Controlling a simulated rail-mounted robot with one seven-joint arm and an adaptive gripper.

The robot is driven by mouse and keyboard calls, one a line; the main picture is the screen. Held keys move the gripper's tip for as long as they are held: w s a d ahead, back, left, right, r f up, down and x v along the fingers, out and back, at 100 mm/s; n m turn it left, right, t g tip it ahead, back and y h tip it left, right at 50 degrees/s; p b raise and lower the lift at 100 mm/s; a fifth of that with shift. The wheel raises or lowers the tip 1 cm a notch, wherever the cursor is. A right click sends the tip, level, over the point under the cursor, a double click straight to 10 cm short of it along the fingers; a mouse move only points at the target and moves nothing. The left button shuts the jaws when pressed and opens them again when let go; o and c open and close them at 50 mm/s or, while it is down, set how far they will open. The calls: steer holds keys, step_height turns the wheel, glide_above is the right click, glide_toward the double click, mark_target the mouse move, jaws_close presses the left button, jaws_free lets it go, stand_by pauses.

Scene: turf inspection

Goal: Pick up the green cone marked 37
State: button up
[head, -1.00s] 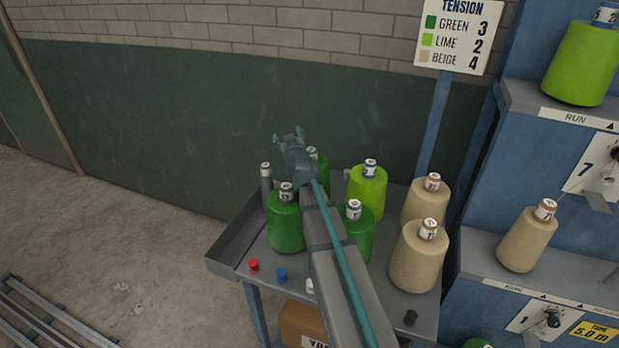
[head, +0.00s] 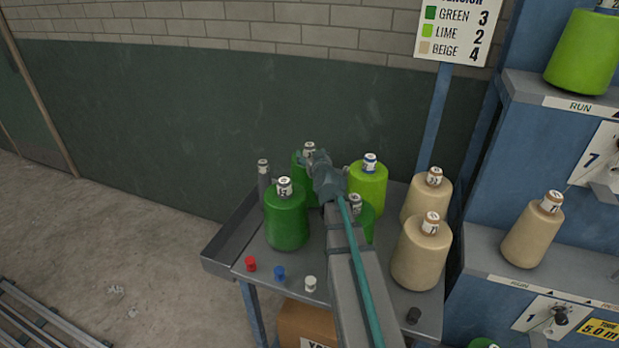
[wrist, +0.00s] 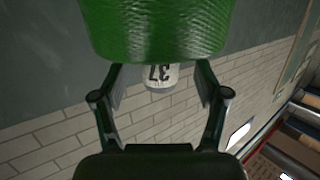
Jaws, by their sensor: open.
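The green cone marked 37 hangs upside down at the top of the wrist view, its green body (wrist: 155,28) cut by the edge and its white label (wrist: 160,76) reading 37. In the head view I take it to be the back green cone (head: 300,185), partly hidden by my arm. My gripper (wrist: 160,82) is open, with one finger on each side of the label and a gap at each side. In the head view my gripper (head: 311,160) is beside that cone's top.
A front-left green cone (head: 287,222), another green cone (head: 366,222) partly behind my arm, a lime cone (head: 368,190) and two beige cones (head: 420,258) crowd the grey table (head: 240,236). Small red (head: 251,264), blue (head: 279,273) and white (head: 310,284) pegs stand at the front.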

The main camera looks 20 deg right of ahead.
steer(key=x, duration=0.3)
steer(key=shift+w+p, duration=0.2)
steer(key=shift+p, duration=0.15)
jaws_close()
steer(key=shift+r, duration=0.15)
